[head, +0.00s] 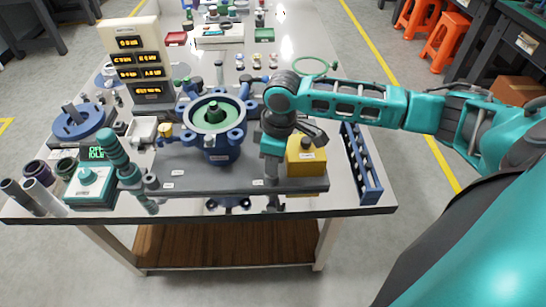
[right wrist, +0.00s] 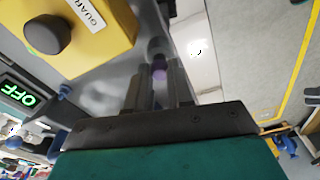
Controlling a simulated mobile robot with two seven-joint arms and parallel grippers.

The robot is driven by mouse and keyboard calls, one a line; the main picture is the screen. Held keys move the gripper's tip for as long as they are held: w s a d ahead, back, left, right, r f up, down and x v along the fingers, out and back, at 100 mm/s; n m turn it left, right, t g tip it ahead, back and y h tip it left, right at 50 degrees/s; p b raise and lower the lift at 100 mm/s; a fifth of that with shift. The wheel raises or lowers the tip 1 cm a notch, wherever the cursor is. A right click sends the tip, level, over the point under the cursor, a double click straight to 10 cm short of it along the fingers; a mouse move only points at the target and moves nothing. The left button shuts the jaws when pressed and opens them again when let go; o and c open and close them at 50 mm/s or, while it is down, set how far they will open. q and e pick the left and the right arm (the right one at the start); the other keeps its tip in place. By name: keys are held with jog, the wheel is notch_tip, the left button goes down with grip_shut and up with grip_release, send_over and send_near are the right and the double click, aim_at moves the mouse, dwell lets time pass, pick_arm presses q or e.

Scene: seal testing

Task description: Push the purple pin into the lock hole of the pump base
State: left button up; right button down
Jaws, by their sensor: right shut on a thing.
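The blue pump (head: 236,138) with a green ring inside stands on a grey base plate (head: 205,180) near the table's front edge. My right gripper (head: 271,172) points down over the right end of that plate, beside the yellow box. In the right wrist view, its two fingers (right wrist: 158,82) are shut on the purple pin (right wrist: 159,73), of which only a small part shows between them. The pin cannot be made out in the head view. The lock hole is not distinguishable, so I cannot tell whether the pin touches it. My left gripper is not in view.
A yellow box (head: 306,168) with a dark knob is close on the right of my right gripper; it shows in the wrist view too (right wrist: 95,50). A blue rack (head: 361,165) stands farther right. A teal jointed column (head: 118,158) stands left of the pump.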

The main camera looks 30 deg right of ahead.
jog(key=shift+f, duration=0.6)
dwell(0.6)
jog(key=shift+p, duration=0.35)
jog(key=c, duration=0.9)
grip_release()
notch_tip(320, 180, up, 3)
jog(key=p, duration=0.3)
jog(key=shift+r, duration=3)
